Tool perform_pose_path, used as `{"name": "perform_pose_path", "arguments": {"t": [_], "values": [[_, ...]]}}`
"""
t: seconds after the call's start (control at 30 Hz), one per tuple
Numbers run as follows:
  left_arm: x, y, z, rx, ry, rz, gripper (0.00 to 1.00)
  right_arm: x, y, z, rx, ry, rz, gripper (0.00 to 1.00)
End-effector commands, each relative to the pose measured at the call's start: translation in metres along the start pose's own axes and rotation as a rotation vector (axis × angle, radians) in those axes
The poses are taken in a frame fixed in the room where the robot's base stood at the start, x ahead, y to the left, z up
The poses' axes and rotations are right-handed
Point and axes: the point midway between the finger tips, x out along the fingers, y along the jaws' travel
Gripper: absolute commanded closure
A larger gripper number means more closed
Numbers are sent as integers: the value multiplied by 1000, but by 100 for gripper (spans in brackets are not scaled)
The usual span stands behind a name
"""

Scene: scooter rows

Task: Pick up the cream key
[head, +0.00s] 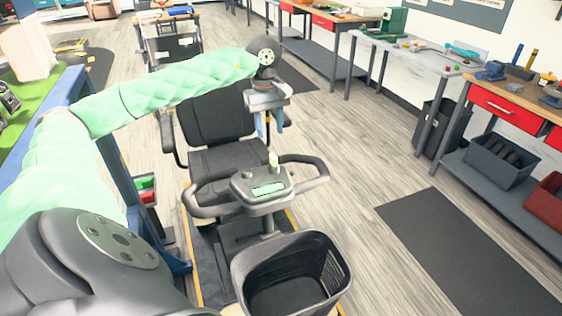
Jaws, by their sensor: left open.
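The cream key (273,159) stands upright at the far side of the scooter's grey console (248,187), near the handlebars. It is small, and its lower end is hard to make out. My left arm reaches in from the left, and my left gripper (269,124) points down above the key in the picture, its blue fingers apart and empty. I cannot tell the exact gap between fingertips and key. My right gripper does not show.
The scooter's black seat (218,117) is behind the console, and its black basket (291,279) is in front. Handlebar loops (309,172) flank the console. Workbenches (422,52) line the right side. The floor between scooter and benches is clear, with a dark mat (465,255).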

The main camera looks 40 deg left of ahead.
Motion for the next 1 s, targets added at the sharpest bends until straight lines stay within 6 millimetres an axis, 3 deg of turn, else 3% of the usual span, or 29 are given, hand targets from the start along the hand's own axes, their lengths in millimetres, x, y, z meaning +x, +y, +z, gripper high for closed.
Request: {"name": "perform_pose_path", "arguments": {"t": [0.2,0.37,0.77,1.0], "values": [[14,-2,-3,5,6,-11,58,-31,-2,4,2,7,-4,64],[19,-3,-3,5,6,-14,58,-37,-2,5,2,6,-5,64],[44,-3,-1,6,5,-14,58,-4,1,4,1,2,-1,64],[59,-2,6,7,4,-14,58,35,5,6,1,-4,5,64]]}}
